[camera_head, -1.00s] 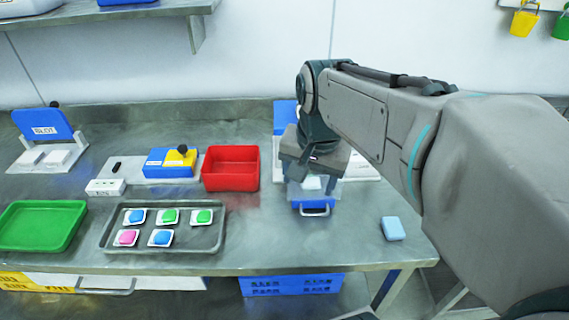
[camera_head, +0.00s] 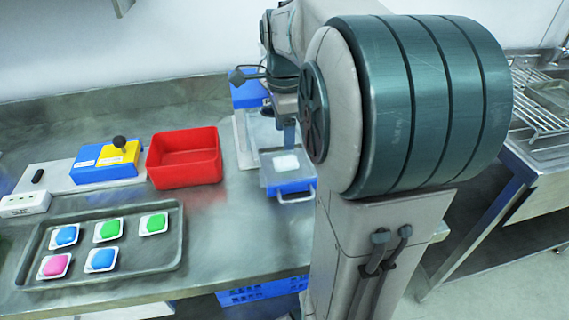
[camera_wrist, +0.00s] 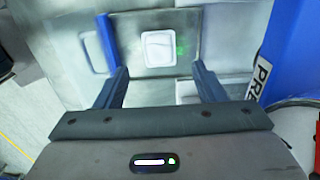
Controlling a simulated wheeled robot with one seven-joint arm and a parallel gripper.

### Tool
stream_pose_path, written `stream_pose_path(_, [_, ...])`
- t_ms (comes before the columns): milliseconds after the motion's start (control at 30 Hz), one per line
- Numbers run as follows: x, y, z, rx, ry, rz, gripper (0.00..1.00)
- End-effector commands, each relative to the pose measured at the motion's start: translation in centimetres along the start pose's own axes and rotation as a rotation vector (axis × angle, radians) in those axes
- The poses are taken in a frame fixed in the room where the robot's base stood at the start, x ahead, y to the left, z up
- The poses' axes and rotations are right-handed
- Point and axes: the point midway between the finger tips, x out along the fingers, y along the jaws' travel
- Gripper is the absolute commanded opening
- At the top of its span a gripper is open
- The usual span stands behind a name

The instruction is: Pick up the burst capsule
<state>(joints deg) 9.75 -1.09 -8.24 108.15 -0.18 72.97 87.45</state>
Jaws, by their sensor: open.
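A white, rounded-square piece (camera_wrist: 159,48) lies on a grey surface in the wrist view, with a small green patch at its right edge. It also shows in the head view (camera_head: 286,163), on the blue-fronted press (camera_head: 290,187). It may be the burst capsule; I cannot see a clear tear. My gripper (camera_wrist: 160,72) is open, its two fingers spread to the left and right, with the white piece lying just beyond the fingertips, between their lines. Nothing is held. In the head view my arm hides most of the gripper.
A grey tray (camera_head: 30,273) with several blue, green and pink capsules stands at the left. A red bin (camera_head: 185,158) stands left of the press. A blue and yellow block (camera_head: 105,165) with a black knob is further left. A metal sink (camera_head: 545,150) is at right.

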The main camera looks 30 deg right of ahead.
Motion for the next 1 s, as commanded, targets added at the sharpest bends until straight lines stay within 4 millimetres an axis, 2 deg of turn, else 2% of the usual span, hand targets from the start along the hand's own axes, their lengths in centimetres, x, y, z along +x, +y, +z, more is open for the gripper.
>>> stream_pose_path(100, [1.6, 0.0, -0.1, 0.001, 0.000, 0.001, 0.64])
stream_pose_path(267, [2.5, 0.0, -0.1, 0.001, 0.000, 0.001, 0.64])
stream_pose_path(533, [6.4, 0.1, -0.4, 0.001, 0.000, 0.002, 0.64])
stream_pose_path(667, [7.2, 0.1, -0.4, 0.000, 0.000, 0.000, 0.64])
stream_pose_path(867, [7.2, 0.1, -0.4, 0.000, 0.000, -0.001, 0.64])
stream_pose_path(967, [7.2, 0.1, -0.4, 0.000, 0.000, -0.001, 0.39])
stream_pose_path(1000, [7.2, 0.1, -0.4, 0.000, 0.000, -0.001, 0.27])
